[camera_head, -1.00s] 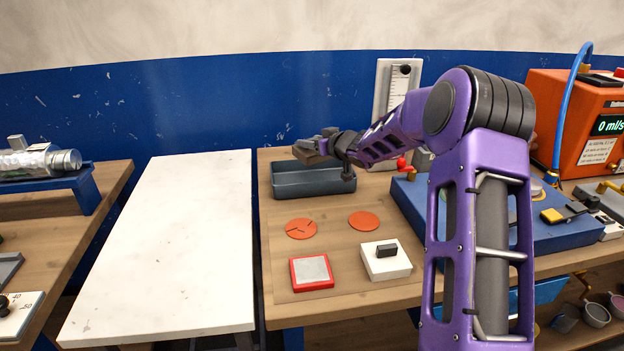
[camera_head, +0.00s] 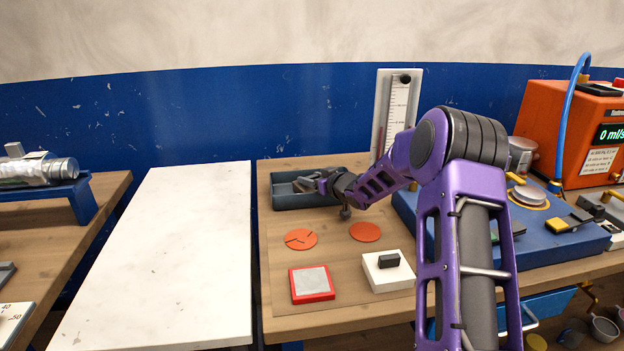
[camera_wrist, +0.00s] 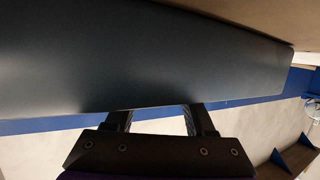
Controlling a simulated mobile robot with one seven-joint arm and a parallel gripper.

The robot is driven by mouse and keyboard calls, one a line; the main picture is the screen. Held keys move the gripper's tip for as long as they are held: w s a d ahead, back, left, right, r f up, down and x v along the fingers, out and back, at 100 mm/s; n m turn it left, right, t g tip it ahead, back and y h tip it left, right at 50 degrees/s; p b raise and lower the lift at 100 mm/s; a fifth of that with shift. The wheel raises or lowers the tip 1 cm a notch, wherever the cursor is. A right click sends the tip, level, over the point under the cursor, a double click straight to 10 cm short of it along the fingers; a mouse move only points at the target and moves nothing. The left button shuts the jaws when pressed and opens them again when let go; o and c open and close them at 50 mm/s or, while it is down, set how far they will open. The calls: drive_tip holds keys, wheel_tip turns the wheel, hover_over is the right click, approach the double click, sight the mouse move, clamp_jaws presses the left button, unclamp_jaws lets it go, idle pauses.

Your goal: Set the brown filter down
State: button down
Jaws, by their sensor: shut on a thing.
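My gripper (camera_head: 308,184) reaches from the right over the dark grey tray (camera_head: 292,203) at the back left of the wooden bench. Its fingertips are low, at about the height of the tray's rim. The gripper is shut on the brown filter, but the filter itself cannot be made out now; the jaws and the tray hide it. I cannot tell whether it touches the tray floor. In the wrist view, the tray's dark wall (camera_wrist: 140,60) fills much of the picture and hides the fingertips.
Two orange discs (camera_head: 301,239) (camera_head: 365,232), a red-framed pad (camera_head: 312,284) and a white block with a black knob (camera_head: 388,270) lie in front. A gauge board (camera_head: 396,110) stands behind. A blue platform (camera_head: 545,236) is at right. The white table (camera_head: 165,255) at left is clear.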

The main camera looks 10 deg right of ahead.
drive_tip(key=shift+c, duration=1.2)
unclamp_jaws()
drive_tip(key=shift+r, duration=0.15)
drive_tip(key=shift+s+d+r, duration=0.1)
drive_tip(key=shift+s+d, duration=0.05)
drive_tip(key=shift+s, duration=0.05)
drive_tip(key=p+v, duration=0.1)
drive_tip(key=v, duration=1)
drive_tip(key=shift+s+d, duration=0.1)
drive_tip(key=shift+s, duration=0.15)
drive_tip(key=shift+w+r, duration=0.1)
